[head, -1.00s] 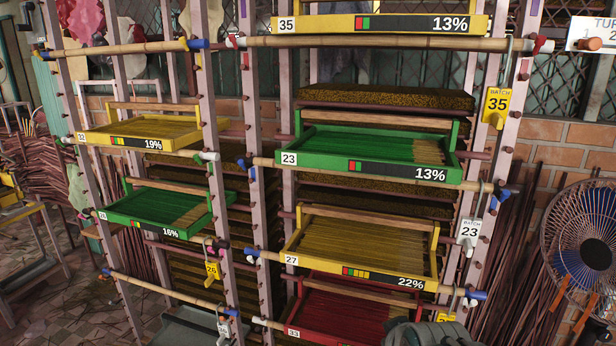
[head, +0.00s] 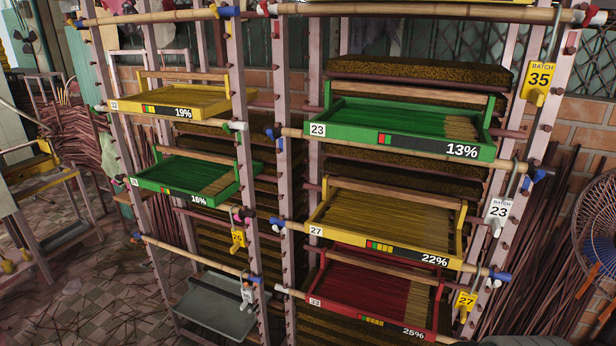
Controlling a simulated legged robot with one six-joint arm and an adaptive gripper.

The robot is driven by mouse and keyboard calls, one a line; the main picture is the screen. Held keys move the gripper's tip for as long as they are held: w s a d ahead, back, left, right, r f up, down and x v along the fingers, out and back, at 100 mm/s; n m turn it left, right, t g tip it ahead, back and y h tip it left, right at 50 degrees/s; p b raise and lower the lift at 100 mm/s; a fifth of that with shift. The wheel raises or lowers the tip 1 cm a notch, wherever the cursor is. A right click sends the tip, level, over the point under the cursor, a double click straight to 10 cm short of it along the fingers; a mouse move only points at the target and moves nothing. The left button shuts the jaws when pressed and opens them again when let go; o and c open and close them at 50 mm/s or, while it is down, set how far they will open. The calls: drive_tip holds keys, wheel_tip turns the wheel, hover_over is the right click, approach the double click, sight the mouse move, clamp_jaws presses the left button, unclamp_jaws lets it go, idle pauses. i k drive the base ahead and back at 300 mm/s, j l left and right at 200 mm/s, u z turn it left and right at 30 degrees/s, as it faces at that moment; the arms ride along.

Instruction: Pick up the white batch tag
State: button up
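A white batch tag (head: 499,212) marked 23 hangs on the right post of the rack, right of the yellow tray 27. Another small white tag (head: 247,292) hangs low on the middle-left post; its number is too small to read. My gripper's fingers are not in view. Only a dark sliver, perhaps part of my arm, shows at the bottom edge toward the right.
Yellow tags 35 (head: 538,82) and 27 (head: 466,302) hang above and below the white 23 tag. Green tray 23 (head: 350,131), yellow tray 27 (head: 345,236) and red tray 33 (head: 345,306) fill the right bay. A fan (head: 598,225) stands at the right.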

sight(248, 294)
drive_tip(key=j+z, duration=0.25)
drive_tip(key=j, duration=0.55)
drive_tip(key=j+z, duration=0.25)
drive_tip(key=j, duration=0.5)
drive_tip(key=j+z, duration=0.25)
drive_tip(key=j, duration=0.55)
drive_tip(key=j+z, duration=0.4)
drive_tip(key=j, duration=0.7)
drive_tip(key=i+j, duration=0.1)
